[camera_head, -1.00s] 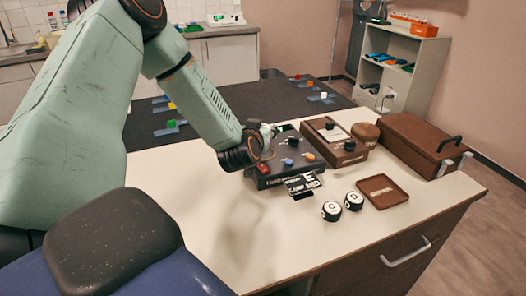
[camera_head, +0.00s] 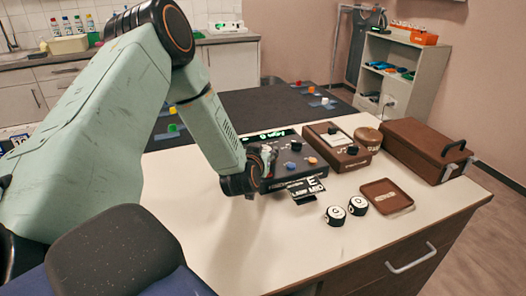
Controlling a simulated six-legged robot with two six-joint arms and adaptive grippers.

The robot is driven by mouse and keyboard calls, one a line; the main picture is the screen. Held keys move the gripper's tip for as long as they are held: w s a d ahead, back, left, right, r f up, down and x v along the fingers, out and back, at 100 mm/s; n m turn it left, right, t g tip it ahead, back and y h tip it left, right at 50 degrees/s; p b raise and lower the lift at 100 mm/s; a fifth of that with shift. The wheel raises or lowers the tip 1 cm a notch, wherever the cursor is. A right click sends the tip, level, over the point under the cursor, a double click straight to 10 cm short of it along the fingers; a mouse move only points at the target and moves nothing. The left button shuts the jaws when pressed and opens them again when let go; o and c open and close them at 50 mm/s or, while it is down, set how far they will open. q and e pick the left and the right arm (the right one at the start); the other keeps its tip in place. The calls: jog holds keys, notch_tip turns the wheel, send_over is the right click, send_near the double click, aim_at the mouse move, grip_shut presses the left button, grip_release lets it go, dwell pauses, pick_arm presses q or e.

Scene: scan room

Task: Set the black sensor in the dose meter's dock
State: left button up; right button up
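A dark box with a lit green display (camera_head: 277,136), which looks like the dose meter (camera_head: 312,170), stands on the white counter. Blue, orange and dark knobs are on its top. A black plate with white lettering (camera_head: 308,190) lies at its front edge. My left gripper (camera_head: 266,166) is at the box's left end and hides part of it; I cannot tell whether its fingers are open or shut. Two round black pieces with white tops (camera_head: 335,215) (camera_head: 357,205) stand in front; I cannot tell which thing is the black sensor. The dock is not clearly visible. My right gripper is out of view.
A brown-sided box with a black knob (camera_head: 353,150), a round brown pot (camera_head: 368,139) and a brown case with a black handle (camera_head: 425,150) stand behind and right. A shallow brown tray (camera_head: 400,201) lies near the right edge.

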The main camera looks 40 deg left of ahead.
pick_arm(q)
jog(key=o, duration=0.3)
jog(key=shift+w+d, duration=0.15)
jog(key=shift+w, duration=0.1)
jog(key=shift+o, duration=0.2)
jog(key=shift+f, duration=0.1)
jog(key=shift+s, duration=0.1)
jog(key=shift+s+r, duration=0.15)
jog(key=shift+r, duration=0.2)
jog(key=p+v, duration=0.3)
jog(key=v, duration=0.8)
jog(key=shift+s, duration=0.25)
jog(key=shift+d, duration=0.15)
